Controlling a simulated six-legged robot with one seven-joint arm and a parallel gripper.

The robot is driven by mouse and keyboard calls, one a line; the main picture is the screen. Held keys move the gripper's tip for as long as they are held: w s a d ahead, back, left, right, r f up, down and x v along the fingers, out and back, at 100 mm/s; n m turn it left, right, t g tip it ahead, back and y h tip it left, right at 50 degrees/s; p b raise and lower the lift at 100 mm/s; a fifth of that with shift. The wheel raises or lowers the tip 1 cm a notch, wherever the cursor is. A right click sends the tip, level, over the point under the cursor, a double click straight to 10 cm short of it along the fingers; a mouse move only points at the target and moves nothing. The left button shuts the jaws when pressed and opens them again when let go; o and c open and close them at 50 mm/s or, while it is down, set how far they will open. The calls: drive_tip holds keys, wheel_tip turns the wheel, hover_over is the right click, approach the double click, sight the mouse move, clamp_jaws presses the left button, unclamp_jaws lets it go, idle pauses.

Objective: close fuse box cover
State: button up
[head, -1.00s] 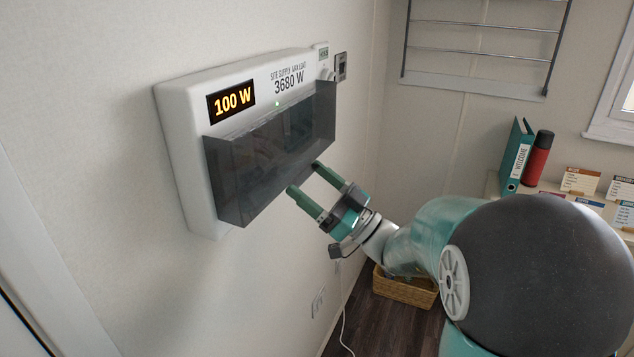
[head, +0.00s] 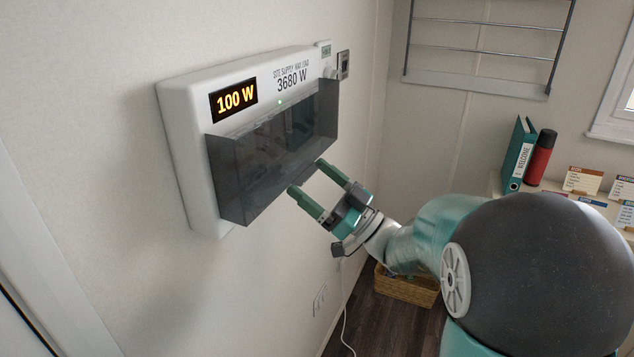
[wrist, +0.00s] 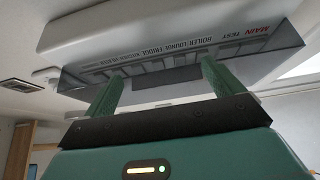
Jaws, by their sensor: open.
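The white fuse box (head: 190,120) is mounted on the wall at the left of the head view. Its smoky see-through cover (head: 260,160) hangs over the lower front, and its lower part stands out from the box. I cannot tell whether it is flush at its edge. In the wrist view the cover (wrist: 160,92) is overhead, with breakers and a label strip showing. My gripper (head: 306,176) is open and empty, with two green fingers pointing at the cover's lower edge. In the wrist view the fingertips of my gripper (wrist: 160,82) overlap the cover; contact is unclear.
A display (head: 234,99) on the box reads 100 W. A small switch (head: 343,64) is on the wall beside it. A wall rack (head: 480,50) hangs at the back. A shelf at the right holds a teal binder (head: 518,155) and a red flask (head: 539,158). A basket (head: 408,288) is on the floor.

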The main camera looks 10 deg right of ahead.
drive_tip(key=shift+a+r+g, duration=0.15)
drive_tip(key=shift+a+g, duration=0.25)
drive_tip(key=shift+a, duration=0.2)
drive_tip(key=v, duration=1.4)
drive_tip(key=shift+d+f+t, duration=0.3)
drive_tip(key=shift+d+t, duration=0.05)
drive_tip(key=shift+t, duration=0.05)
